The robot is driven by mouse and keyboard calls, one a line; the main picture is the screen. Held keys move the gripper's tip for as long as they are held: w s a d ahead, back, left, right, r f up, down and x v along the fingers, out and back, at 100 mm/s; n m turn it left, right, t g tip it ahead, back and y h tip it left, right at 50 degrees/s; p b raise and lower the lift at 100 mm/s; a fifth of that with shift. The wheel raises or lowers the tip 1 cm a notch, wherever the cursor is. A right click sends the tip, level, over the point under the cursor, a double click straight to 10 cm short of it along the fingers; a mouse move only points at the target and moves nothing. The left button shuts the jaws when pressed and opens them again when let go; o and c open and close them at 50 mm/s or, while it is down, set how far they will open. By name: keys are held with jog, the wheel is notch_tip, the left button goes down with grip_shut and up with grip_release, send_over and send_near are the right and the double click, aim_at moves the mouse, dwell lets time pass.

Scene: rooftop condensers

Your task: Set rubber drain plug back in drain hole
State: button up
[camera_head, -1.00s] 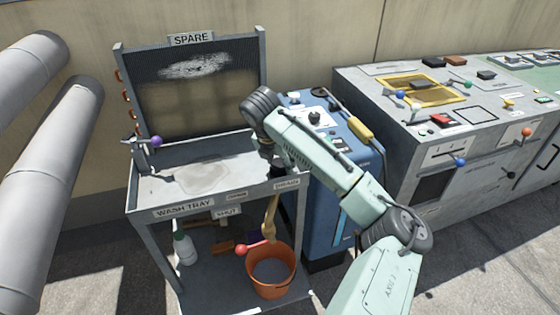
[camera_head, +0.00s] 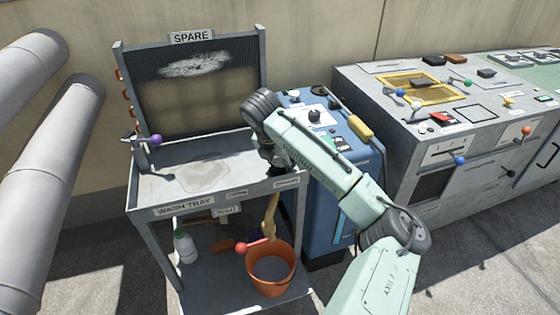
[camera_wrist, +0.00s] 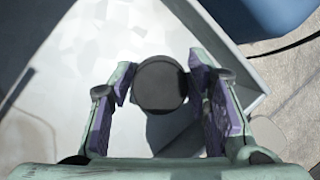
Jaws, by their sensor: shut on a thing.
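The rubber drain plug (camera_wrist: 159,84) is a dark round piece held between the purple-padded fingers of my gripper (camera_wrist: 163,88) in the wrist view. My gripper is shut on it, above the right end of the grey wash tray (camera_head: 165,183). The tray floor (camera_wrist: 85,65) also fills much of the wrist view. A shadow lies on the tray just below the plug. In the head view my arm hides the gripper's tips and the plug. The drain hole is not visible in either view, and I cannot tell how high the plug is above the tray floor.
An orange bucket (camera_head: 270,286) and a white bottle (camera_head: 184,246) stand on the lower shelf. A tap with a purple knob (camera_head: 156,141) is at the tray's left. A blue machine (camera_head: 317,190) stands close on the right. The tray's left and middle are clear.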

jog(key=o, duration=1.4)
jog(key=shift+f, duration=0.1)
jog(key=shift+c, duration=0.2)
